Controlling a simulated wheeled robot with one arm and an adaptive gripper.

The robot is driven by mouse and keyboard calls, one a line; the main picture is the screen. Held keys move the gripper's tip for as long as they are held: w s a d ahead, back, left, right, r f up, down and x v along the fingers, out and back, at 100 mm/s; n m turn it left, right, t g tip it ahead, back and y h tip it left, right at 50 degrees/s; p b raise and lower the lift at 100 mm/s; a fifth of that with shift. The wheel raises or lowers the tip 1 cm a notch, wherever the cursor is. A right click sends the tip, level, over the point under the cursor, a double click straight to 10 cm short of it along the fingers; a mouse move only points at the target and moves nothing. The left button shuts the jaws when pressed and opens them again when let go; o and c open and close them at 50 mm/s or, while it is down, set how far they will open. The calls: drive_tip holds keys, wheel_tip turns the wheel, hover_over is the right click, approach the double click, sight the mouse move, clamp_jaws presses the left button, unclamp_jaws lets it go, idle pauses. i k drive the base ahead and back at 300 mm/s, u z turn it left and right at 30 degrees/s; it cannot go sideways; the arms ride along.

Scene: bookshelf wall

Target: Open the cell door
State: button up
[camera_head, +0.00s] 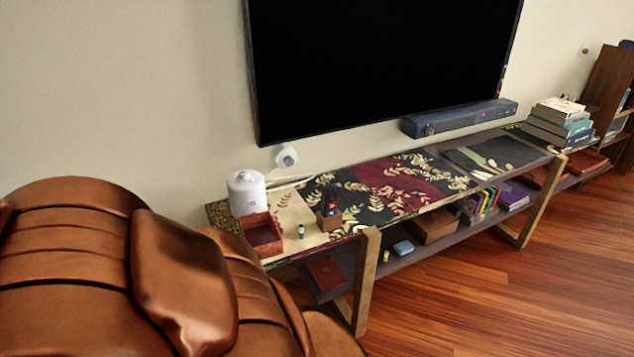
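I make out no cell door in the head view. My gripper is not in view. A dark wooden bookshelf (608,88) stands at the far right and is cut off by the picture's edge. Only its side and parts of a few shelves show, so I cannot tell whether it has a door.
A brown leather armchair (75,265) fills the lower left. A long low console (365,254) runs along the wall, bearing a white canister (247,193), a reddish open box (263,236) and stacked books (558,124). A television (380,62) hangs above. Wooden floor (520,290) is clear at lower right.

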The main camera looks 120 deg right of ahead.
sight(330, 188)
drive_tip(key=u, duration=0.55)
drive_tip(key=k, duration=2.75)
drive_tip(key=z, duration=3.15)
drive_tip(key=k, duration=0.65)
drive_tip(key=u, duration=0.8)
drive_tip(key=i, duration=0.15)
drive_tip(key=u, duration=0.15)
